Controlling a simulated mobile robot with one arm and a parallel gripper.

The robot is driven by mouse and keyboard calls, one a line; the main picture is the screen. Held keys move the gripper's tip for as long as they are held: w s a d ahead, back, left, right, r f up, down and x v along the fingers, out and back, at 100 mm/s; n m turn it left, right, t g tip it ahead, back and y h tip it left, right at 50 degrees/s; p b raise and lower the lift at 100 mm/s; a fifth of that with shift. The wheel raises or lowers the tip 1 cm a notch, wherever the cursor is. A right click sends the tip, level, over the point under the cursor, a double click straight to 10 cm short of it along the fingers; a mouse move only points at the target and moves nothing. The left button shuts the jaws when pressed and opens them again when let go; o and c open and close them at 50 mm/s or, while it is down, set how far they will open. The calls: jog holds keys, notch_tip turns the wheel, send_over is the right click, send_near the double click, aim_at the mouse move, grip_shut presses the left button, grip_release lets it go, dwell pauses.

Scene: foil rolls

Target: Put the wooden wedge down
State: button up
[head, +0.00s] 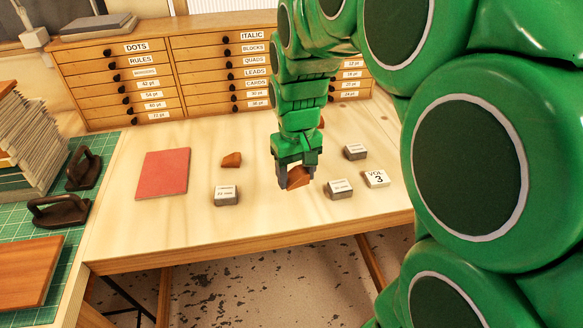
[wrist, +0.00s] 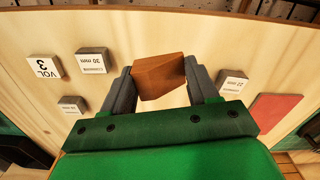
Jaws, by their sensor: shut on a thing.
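My gripper (head: 295,177) points down over the right half of the wooden table (head: 258,220). It is shut on a reddish-brown wooden wedge (head: 298,178). In the wrist view the wedge (wrist: 159,76) sits between the two dark fingers (wrist: 160,84), slightly tilted. I cannot tell whether its underside touches the table. A second brown wedge-like piece (head: 232,160) lies on the table to the left of my gripper.
Labelled grey blocks (head: 227,195), (head: 340,189), (head: 355,152) and a white VOL 3 block (head: 376,178) stand around my gripper. A red book (head: 163,173) lies left. A drawer cabinet (head: 155,80) stands behind. The table's front strip is clear.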

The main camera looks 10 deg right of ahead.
jog(key=shift+s+d+r, duration=0.1)
jog(key=shift+s+r, duration=0.3)
jog(key=shift+s, duration=0.5)
jog(key=shift+s+r, duration=0.35)
jog(key=shift+s, duration=0.5)
jog(key=m, duration=0.3)
send_over(156, 167)
jog(key=shift+f, duration=5.95)
